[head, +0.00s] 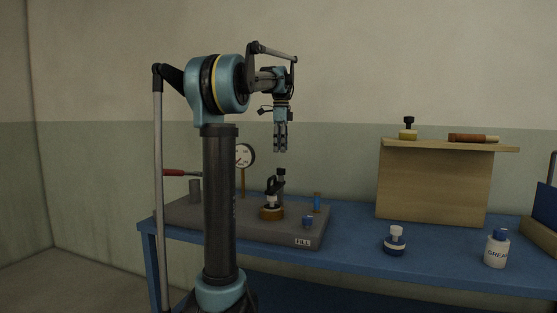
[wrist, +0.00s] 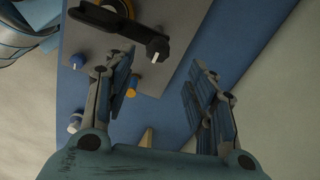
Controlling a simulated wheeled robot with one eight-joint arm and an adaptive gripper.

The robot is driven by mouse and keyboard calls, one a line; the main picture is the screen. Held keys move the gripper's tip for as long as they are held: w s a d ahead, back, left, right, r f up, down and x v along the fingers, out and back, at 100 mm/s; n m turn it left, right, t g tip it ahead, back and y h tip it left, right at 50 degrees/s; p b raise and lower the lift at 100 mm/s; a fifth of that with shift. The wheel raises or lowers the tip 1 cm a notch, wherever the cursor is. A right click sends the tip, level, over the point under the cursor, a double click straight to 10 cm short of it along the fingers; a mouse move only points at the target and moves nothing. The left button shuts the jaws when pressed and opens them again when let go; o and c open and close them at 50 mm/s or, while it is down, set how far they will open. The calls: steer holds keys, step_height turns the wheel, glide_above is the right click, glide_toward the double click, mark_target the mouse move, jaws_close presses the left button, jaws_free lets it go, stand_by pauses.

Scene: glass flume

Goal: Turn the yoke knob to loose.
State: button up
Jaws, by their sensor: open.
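The black yoke (head: 273,186) stands over a brass-coloured base (head: 271,213) on the grey block (head: 290,237) in the head view. Its dark knob (head: 281,173) is on top. In the wrist view the black knob (wrist: 157,48) shows a white pointer mark, with the yoke and brass ring at the top edge. I cannot read any loose or tight marking. My gripper (head: 281,150) points down above the knob in the head view, apart from it. In the wrist view my gripper (wrist: 160,88) is open and empty, with the knob beyond its fingers.
A gauge (head: 245,156), a red-handled lever (head: 182,173), a blue cap (head: 307,221) and a small blue post (head: 317,202) are around the yoke. A blue-and-white jar (head: 395,241), a grease bottle (head: 497,249) and a wooden shelf (head: 432,182) stand right on the blue table (head: 350,225).

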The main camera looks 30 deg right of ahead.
steer(key=shift+d+r, duration=0.1)
steer(key=shift+r, duration=1.35)
